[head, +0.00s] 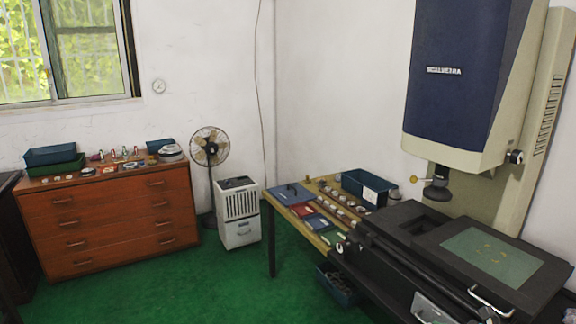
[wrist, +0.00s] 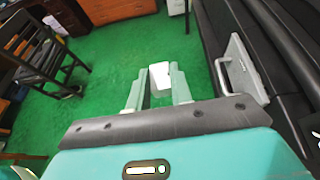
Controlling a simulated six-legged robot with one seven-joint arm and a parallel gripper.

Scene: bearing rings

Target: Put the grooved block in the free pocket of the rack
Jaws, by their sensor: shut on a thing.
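My gripper (wrist: 160,83) shows in the wrist view, with its two pale grey-green fingers closed on a small whitish block (wrist: 159,73). The block sits between the fingertips, above the green floor. I take it for the grooved block, but no groove can be made out at this size. My gripper is not in the head view. In the head view a wooden table (head: 328,238) carries brown strips with small round parts. The rack and its free pocket cannot be told apart there for certain.
A blue bin (head: 367,188) and blue folders (head: 291,194) lie on the table. A large dark measuring machine (head: 455,262) stands at the right. A drawer cabinet (head: 110,222), fan (head: 209,147) and white unit (head: 238,212) stand farther back. A black chair (wrist: 45,50) is left in the wrist view. Green floor is open.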

